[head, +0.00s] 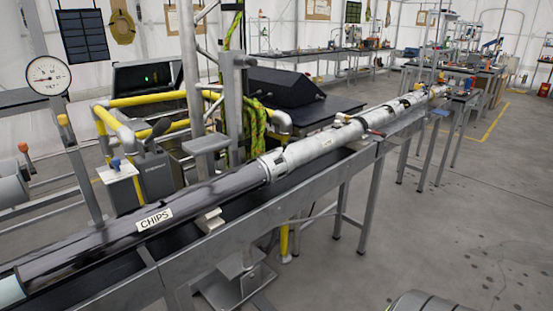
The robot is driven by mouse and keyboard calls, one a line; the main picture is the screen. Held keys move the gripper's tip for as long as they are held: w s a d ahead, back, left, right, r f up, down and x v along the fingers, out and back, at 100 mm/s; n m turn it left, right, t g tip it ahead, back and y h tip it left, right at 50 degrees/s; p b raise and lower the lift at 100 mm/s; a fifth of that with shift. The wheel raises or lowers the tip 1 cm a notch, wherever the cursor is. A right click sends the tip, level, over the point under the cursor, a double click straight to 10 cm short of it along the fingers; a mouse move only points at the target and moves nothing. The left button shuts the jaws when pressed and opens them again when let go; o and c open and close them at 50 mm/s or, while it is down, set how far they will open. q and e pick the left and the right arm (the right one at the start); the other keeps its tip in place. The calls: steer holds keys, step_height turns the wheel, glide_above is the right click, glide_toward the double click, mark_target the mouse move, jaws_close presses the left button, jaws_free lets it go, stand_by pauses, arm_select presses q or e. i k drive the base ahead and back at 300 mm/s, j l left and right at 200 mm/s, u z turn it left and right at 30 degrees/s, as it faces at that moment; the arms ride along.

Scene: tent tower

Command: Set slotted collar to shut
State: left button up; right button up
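A long pipe runs from the lower left to the upper right along a grey metal trough. Its near part is a dark clear tube (120,228) with a white "CHIPS" label (155,219). A whitish metal collar (273,166) with what look like slots sits where the dark tube meets the pale metal tube (318,143). More fittings with dark openings (398,105) show farther along the pipe. I cannot tell which part is the slotted collar for certain, nor whether it is open or shut. Neither of my grippers is in view.
The trough (225,225) stands on grey legs across my front. Yellow rails (150,99) and a grey post stand behind the pipe at left. A round gauge (48,76) is at far left. Grey floor (450,220) is open at right. Workbenches (330,52) line the back.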

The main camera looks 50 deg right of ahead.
mark_target(288, 166)
steer(key=z, duration=1.55)
